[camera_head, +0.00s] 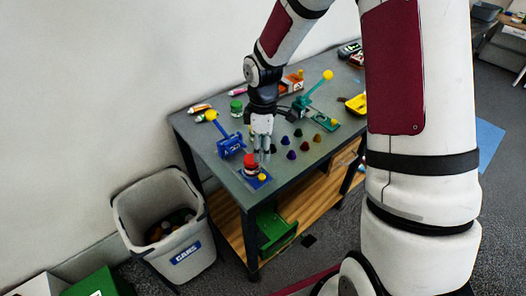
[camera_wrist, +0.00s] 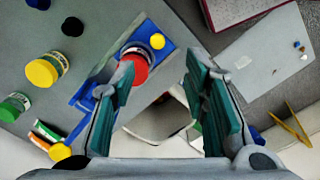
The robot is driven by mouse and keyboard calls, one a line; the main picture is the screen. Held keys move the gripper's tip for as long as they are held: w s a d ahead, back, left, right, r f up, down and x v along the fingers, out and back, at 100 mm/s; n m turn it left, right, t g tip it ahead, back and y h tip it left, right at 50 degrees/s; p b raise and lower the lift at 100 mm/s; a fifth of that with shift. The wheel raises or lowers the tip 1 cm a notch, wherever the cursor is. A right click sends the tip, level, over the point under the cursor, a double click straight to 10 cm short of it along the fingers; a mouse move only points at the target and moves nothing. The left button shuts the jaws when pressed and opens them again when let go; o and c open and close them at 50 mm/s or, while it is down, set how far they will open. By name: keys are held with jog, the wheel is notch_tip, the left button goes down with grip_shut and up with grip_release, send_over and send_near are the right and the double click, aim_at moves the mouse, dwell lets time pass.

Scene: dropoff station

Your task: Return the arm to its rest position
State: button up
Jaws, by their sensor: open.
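My gripper (camera_head: 262,154) is above the near left end of the grey table (camera_head: 222,170), fingers pointing down. In the wrist view my gripper (camera_wrist: 159,72) has its two teal-padded fingers spread apart, with nothing held between them. A red-lidded jar (camera_head: 250,163) stands on a small blue base with a yellow knob (camera_head: 262,177), just beside and below the fingertips. In the wrist view the red-lidded jar (camera_wrist: 134,66) shows near the left finger, which partly covers it. I cannot tell whether the finger touches it. My arm reaches down from the top.
A blue lever device (camera_head: 231,144) stands left of my gripper, and a teal lever device (camera_head: 307,100) to the right. Small coloured pieces (camera_head: 298,143) and a green-lidded jar (camera_head: 236,107) are on the table. A grey bin (camera_head: 168,216) stands at the table's left. The wall is behind.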

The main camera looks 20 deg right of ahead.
dwell(0.4)
jog(key=s+r+m+t+h, duration=0.1)
jog(key=s+r+m, duration=0.25)
jog(key=r, duration=0.55)
jog(key=s+r+m+t, duration=0.15)
jog(key=s+r, duration=0.25)
jog(key=r, duration=0.5)
jog(key=s+r+m+t, duration=0.1)
jog(key=s+r+m, duration=0.2)
jog(key=s, duration=0.4)
jog(key=s+a+r+m+t+y, duration=0.1)
jog(key=s+r+m+t, duration=0.1)
jog(key=s+r+m, duration=0.2)
jog(key=s+r, duration=0.1)
jog(key=s, duration=0.2)
jog(key=shift+s+r+m, duration=0.15)
jog(key=shift+s+m, duration=0.15)
jog(key=shift+s, duration=0.05)
